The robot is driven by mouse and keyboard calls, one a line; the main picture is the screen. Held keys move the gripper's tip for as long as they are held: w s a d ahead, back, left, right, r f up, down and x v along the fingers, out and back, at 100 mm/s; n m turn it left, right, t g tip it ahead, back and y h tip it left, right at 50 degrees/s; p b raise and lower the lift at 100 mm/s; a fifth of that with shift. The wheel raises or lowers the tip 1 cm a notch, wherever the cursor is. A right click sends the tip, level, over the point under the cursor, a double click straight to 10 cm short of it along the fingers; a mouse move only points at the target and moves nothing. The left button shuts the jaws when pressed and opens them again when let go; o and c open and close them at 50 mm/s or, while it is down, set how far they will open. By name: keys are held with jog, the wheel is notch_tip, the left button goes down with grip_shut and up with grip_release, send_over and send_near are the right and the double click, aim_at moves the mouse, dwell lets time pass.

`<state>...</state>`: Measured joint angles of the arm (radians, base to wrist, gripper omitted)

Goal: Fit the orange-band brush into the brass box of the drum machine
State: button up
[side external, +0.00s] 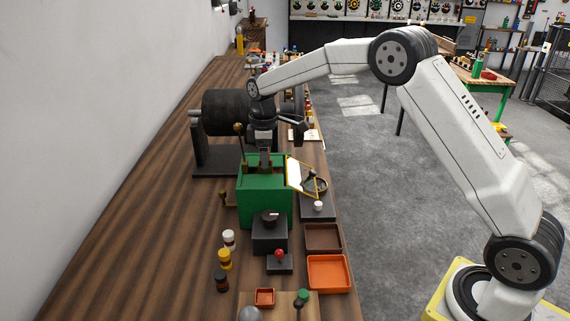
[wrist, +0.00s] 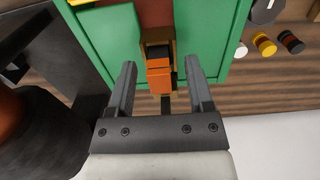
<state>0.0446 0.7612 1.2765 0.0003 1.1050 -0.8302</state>
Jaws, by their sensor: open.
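In the wrist view an orange block (wrist: 159,77), seemingly the orange-band brush, sits at the mouth of a brass box (wrist: 170,45) in the green housing (wrist: 105,35). How deep it sits I cannot tell. My gripper (wrist: 160,80) is open, one finger on each side of the orange block, with gaps on both sides. In the side view my gripper (side external: 265,158) points down at the green housing (side external: 262,205), and its fingertips and the brush are hidden or too small to make out. A black drum (side external: 226,112) stands on a dark stand behind the housing.
White (side external: 229,238), yellow (side external: 224,260) and dark (side external: 221,281) banded pieces stand on the bench left of a black knobbed box (side external: 269,236). A red button (side external: 279,254), a brown tray (side external: 323,239) and an orange tray (side external: 329,274) lie nearby. The bench's left side is clear.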

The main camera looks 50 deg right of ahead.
jog(key=shift+r, duration=3.9)
jog(key=s+f+m+t, duration=0.1)
jog(key=s+f+m, duration=0.2)
jog(key=s, duration=0.6)
jog(key=s+a+f+m, duration=0.1)
jog(key=s+f+m, duration=0.2)
jog(key=s, duration=0.6)
jog(key=s+a+f+m+t, duration=0.1)
jog(key=s+f+m, duration=0.2)
jog(key=s, duration=0.6)
jog(key=shift+s+a+f+t, duration=0.25)
jog(key=shift+s+f+t, duration=0.1)
jog(key=shift+f, duration=0.6)
jog(key=shift+o, duration=0.3)
jog(key=shift+w, duration=0.1)
